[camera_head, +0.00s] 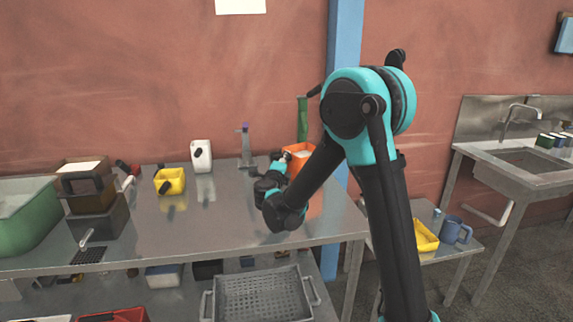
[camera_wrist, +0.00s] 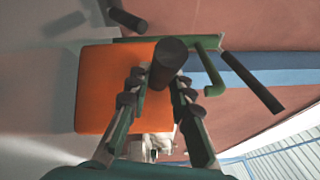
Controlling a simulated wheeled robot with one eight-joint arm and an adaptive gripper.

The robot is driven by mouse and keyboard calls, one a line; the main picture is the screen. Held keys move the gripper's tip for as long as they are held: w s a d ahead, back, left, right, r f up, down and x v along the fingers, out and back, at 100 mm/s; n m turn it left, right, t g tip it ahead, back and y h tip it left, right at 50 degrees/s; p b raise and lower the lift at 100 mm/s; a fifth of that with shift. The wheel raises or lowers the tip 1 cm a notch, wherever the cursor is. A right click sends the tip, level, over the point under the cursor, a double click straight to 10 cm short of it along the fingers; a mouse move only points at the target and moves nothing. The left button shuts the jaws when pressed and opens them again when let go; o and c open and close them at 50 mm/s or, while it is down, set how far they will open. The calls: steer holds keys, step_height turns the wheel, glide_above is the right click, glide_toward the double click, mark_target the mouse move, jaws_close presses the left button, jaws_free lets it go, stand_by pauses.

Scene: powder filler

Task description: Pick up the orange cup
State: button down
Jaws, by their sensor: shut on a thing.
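The orange cup (camera_head: 298,148) is near the right end of the metal table, partly hidden behind my arm. In the wrist view the orange cup (camera_wrist: 98,95) shows as a flat orange face left of and behind my fingers. A dark round handle (camera_wrist: 170,56) stands out between the fingertips. My gripper (camera_wrist: 158,82) is shut on this handle, which appears to belong to the cup. In the head view my gripper (camera_head: 279,163) is at the cup's left side. I cannot tell whether the cup's bottom touches the table.
A yellow cup (camera_head: 170,181) and a white bottle (camera_head: 201,155) stand to the left on the table. A grey stand (camera_head: 246,146) and a green upright piece (camera_head: 302,118) are close to the cup. The blue post (camera_head: 346,40) is behind my arm. The table's front middle is clear.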

step_height(320, 180, up, 2)
steer(key=shift+r, duration=0.15)
steer(key=s+a, duration=0.2)
steer(key=s, duration=1.6)
steer(key=shift+w+a, duration=0.1)
steer(key=shift+a, duration=0.05)
